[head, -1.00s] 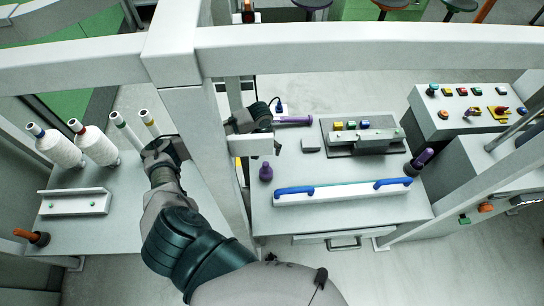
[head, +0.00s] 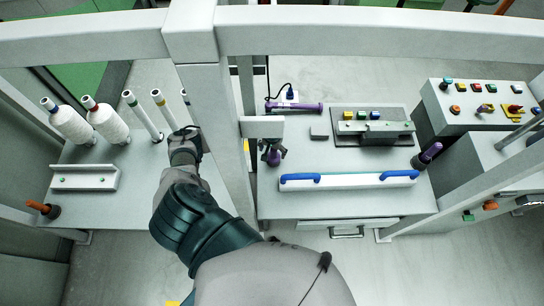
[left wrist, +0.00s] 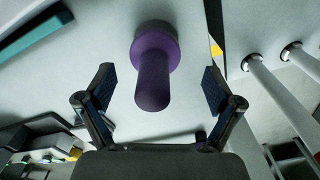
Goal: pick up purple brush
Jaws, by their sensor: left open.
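The purple brush (left wrist: 153,75) stands upright on the right-hand bench, with a rounded handle and a wider round end. In the left wrist view its handle points toward me, between the two fingers of my left gripper (left wrist: 158,85). The fingers are open, with a gap on each side, apart from the brush. In the head view my left gripper (head: 271,155) is at the brush, which it partly covers. A post hides part of my left forearm. My right gripper is not in view.
A purple cylinder (head: 294,107) lies behind on the bench (head: 350,206). A white bar with blue handles (head: 348,182) lies in front to the right. Another purple-handled tool (head: 429,154) is at the right edge. A vertical white post (head: 215,110) stands left of the gripper.

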